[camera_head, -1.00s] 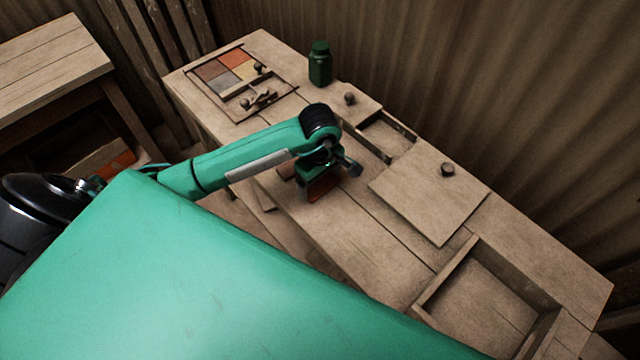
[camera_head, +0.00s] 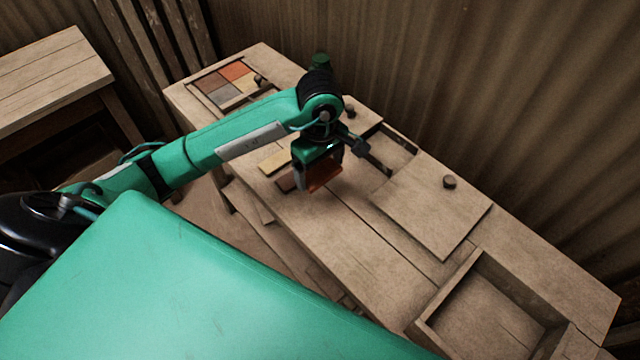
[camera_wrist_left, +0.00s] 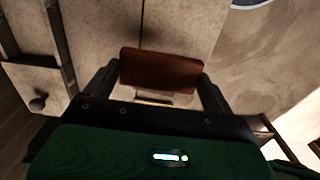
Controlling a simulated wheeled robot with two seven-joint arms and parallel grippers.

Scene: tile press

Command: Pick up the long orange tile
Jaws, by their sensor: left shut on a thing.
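The long orange tile (camera_head: 324,176) is between the fingers of my left gripper (camera_head: 318,180), which is shut on it. The tile hangs upright, seemingly just above the bench top. In the left wrist view the tile (camera_wrist_left: 160,70) spans the gap between both fingertips (camera_wrist_left: 160,80) and looks reddish brown in the shade. My right gripper is not in view.
A frame with coloured tiles (camera_head: 222,82) sits at the bench's far left end. A flat board (camera_head: 430,210), a knob (camera_head: 449,182) and an empty open tray (camera_head: 447,275) are to the right. The front middle is clear.

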